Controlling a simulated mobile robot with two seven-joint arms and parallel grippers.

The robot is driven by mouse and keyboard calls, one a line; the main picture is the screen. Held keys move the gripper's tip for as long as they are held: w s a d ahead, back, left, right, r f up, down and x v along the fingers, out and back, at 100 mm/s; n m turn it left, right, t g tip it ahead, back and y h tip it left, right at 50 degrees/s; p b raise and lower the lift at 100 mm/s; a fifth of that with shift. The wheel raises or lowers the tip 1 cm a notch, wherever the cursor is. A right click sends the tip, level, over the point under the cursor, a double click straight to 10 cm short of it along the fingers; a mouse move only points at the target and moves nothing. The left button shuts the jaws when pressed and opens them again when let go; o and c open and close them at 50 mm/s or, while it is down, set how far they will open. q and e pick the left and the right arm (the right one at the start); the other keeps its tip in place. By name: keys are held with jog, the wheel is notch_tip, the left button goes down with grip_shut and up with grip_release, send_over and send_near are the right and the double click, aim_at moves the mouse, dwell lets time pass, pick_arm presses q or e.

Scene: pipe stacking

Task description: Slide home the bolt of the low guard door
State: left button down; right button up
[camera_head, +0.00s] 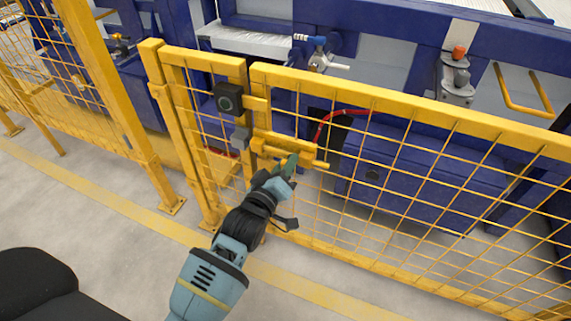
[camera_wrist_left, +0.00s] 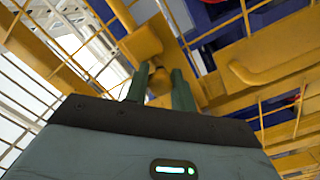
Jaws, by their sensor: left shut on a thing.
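The low guard door (camera_head: 400,98) is a yellow frame with wire mesh and stands upright beside a yellow post. A yellow bolt assembly (camera_head: 305,152) lies across its left edge, below the top rail. A short rod end shows to the right of my gripper. My left gripper (camera_head: 291,163) is at the bolt from the near side, its green fingers partly hiding it. In the left wrist view the two fingers (camera_wrist_left: 159,78) are closed around a small yellow knob (camera_wrist_left: 158,86) of the bolt. How far the bolt reaches into its keeper is hidden. My right gripper is not in view.
Blue machinery (camera_head: 410,165) and a red hose (camera_head: 340,114) are behind the mesh. The grey floor in front (camera_head: 120,235) is clear.

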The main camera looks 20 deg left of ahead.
aim_at(268, 150)
pick_arm(q)
jog(key=shift+a+r, duration=0.15)
jog(key=shift+a, duration=0.25)
jog(key=a+p, duration=0.2)
jog(key=a, duration=0.2)
jog(key=shift+w+a, duration=0.1)
jog(key=shift+w, duration=0.05)
jog(key=shift+a, duration=0.5)
jog(key=c, duration=1.2)
grip_release()
jog(key=shift+a, duration=0.15)
jog(key=shift+o, duration=0.2)
